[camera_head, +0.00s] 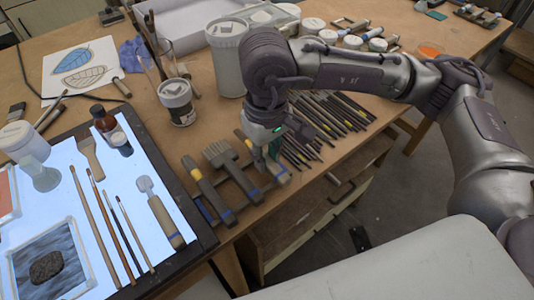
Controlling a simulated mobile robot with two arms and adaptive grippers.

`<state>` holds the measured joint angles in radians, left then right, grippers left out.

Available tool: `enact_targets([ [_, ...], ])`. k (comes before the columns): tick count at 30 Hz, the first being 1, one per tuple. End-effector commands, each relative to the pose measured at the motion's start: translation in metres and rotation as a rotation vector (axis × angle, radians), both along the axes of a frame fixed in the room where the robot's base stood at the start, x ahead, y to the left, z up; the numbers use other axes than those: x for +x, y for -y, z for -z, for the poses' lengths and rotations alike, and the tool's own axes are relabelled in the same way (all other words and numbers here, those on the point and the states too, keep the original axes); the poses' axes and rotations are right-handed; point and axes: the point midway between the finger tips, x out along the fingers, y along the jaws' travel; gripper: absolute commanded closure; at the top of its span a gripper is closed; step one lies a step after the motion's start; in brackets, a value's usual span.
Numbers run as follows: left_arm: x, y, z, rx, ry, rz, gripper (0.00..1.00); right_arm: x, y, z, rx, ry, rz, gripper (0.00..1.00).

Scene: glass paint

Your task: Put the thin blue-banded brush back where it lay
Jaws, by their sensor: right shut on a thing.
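My right gripper (272,152) points down over the front of the table, right of the wide brush. It is shut on a thin blue-banded brush (280,178), whose near end shows just below the fingers. The gripper hides much of this brush, and I cannot tell whether it touches the table. To its left lie a wide flat brush (219,154) with a blue-banded handle and another blue-banded tool (207,189), both on the wood. My left gripper is not in view.
Many dark thin tools (335,113) lie right of the gripper. A lit panel (88,222) with brushes and a scraper (160,212) is at left. A white bucket (228,65) and a small jar (178,102) stand behind. The table's front edge is close.

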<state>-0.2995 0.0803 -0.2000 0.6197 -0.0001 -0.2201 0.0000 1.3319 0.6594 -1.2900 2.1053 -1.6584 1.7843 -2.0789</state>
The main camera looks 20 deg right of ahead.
Motion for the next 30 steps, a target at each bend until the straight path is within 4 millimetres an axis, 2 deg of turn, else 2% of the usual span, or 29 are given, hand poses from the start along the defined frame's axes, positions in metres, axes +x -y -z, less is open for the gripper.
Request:
enact_targets([
  [10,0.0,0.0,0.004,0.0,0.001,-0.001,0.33,0.0,0.0,0.002,0.0,0.0,0.0,1.0],
  [11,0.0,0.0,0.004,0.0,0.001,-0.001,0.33,0.0,0.0,0.001,0.0,0.0,0.0,0.75],
  [15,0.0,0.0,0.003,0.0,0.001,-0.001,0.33,0.0,0.0,0.001,0.0,0.0,0.0,0.51],
  [16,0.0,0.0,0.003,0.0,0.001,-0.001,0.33,0.0,0.0,0.001,0.0,0.0,0.0,0.49],
  [26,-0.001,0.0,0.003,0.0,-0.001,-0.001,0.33,0.0,0.0,-0.001,0.0,0.001,0.0,0.49],
  [30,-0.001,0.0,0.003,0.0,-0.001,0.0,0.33,0.001,-0.001,-0.017,0.002,0.005,0.0,0.49],
])
